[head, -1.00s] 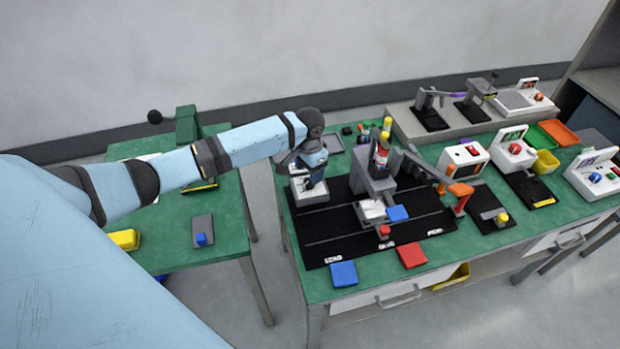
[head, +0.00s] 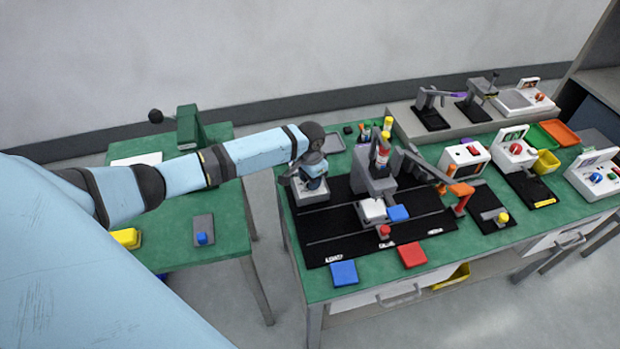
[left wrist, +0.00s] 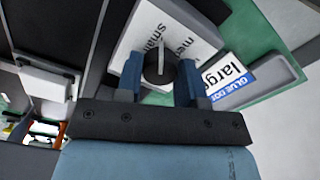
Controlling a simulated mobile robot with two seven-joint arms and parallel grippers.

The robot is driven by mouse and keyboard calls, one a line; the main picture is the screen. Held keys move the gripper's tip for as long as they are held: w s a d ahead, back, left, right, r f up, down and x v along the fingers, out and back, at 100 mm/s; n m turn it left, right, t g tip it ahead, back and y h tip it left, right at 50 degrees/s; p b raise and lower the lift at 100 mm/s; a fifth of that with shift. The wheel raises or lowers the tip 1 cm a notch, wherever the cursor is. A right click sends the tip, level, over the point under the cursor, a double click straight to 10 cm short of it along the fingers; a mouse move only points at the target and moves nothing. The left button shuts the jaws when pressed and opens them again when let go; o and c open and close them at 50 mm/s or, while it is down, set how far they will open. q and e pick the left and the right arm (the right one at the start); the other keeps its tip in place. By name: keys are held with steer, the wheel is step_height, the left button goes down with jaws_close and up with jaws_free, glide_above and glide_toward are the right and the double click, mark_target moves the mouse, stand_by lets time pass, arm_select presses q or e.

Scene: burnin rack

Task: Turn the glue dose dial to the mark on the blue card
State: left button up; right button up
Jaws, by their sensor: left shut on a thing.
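The glue dose unit is a white box (left wrist: 207,22) with a black round dial (left wrist: 160,68), also partly seen under my arm in the head view (head: 311,197). A pale pointer line stands out from the dial toward the printed words, which look like "small" and "me…". The exact mark it meets is hard to tell. My left gripper (left wrist: 160,80) is shut on the dial, one finger on each side; in the head view it (head: 314,184) is over the box. The white card with a blue band (left wrist: 238,84) reads "large" and is partly hidden by a finger. My right gripper is out of view.
The black mat (head: 335,222) carries a grey press-like fixture (head: 372,184) close to the right. Blue (head: 343,273) and red (head: 412,255) blocks sit near the bench's front edge. A second green table (head: 200,258) stands left.

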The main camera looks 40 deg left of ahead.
arm_select(q)
steer(key=shift+r+m+p, duration=0.15)
steer(key=shift+m+p, duration=0.6)
steer(key=shift+m, duration=0.15)
steer(key=shift+m+p, duration=0.75)
steer(key=shift+m, duration=0.45)
steer(key=shift+m+p, duration=0.35)
steer(key=shift+m, duration=0.65)
steer(key=m, duration=0.2)
steer(key=shift+m+p, duration=0.3)
steer(key=shift+p, duration=0.05)
steer(key=m, duration=0.5)
steer(key=shift+m, duration=0.3)
steer(key=m, duration=0.5)
steer(key=shift+m, duration=0.4)
steer(key=o, duration=0.9)
